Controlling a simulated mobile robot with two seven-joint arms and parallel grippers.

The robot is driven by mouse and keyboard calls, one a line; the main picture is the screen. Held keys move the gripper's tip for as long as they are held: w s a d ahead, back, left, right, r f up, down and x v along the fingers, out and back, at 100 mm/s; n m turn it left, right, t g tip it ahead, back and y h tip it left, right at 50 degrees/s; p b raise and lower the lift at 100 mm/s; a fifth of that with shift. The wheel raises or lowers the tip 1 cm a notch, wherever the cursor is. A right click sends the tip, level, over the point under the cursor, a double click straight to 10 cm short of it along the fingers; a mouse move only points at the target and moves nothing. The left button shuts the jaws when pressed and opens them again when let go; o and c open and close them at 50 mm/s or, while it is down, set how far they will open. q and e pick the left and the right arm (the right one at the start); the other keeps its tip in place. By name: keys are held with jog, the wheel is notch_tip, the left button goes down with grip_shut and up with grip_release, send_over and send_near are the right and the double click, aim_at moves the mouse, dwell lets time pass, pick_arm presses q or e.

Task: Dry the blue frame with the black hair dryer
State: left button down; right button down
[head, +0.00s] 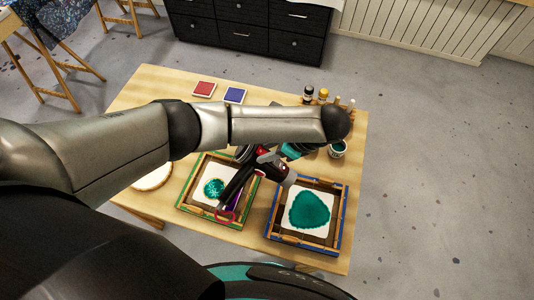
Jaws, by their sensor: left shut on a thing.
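The blue frame (341,222) lies on the table at the right front, with white silk inside that bears a large teal patch (309,210). The black hair dryer (236,184) is held in the air over the gap between the green and blue frames, its grey end near the blue frame's upper left corner. My left gripper (268,157) is shut on the hair dryer, partly hidden under my left forearm. My right gripper is out of view.
A green frame (185,206) with teal-painted silk lies left of the blue frame. A teal dye jar (338,148) and several bottles (322,95) stand at the table's right. Red (204,89) and blue (235,95) squares lie at the back. A round pale hoop (153,178) is at left.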

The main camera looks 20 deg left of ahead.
aim_at(236, 158)
pick_arm(q)
jog(key=shift+a, duration=1.35)
jog(key=shift+s+a, duration=0.1)
jog(key=shift+a, duration=2.45)
jog(key=shift+s+r+p, duration=0.1)
jog(key=shift+s+p, duration=1.15)
jog(key=shift+p, duration=0.2)
jog(key=shift+s+d+p, duration=0.15)
jog(key=shift+s+p, duration=0.6)
jog(key=shift+s, duration=1.9)
jog(key=d, duration=0.7)
jog(key=shift+w+d, duration=0.15)
jog(key=shift+d, duration=0.1)
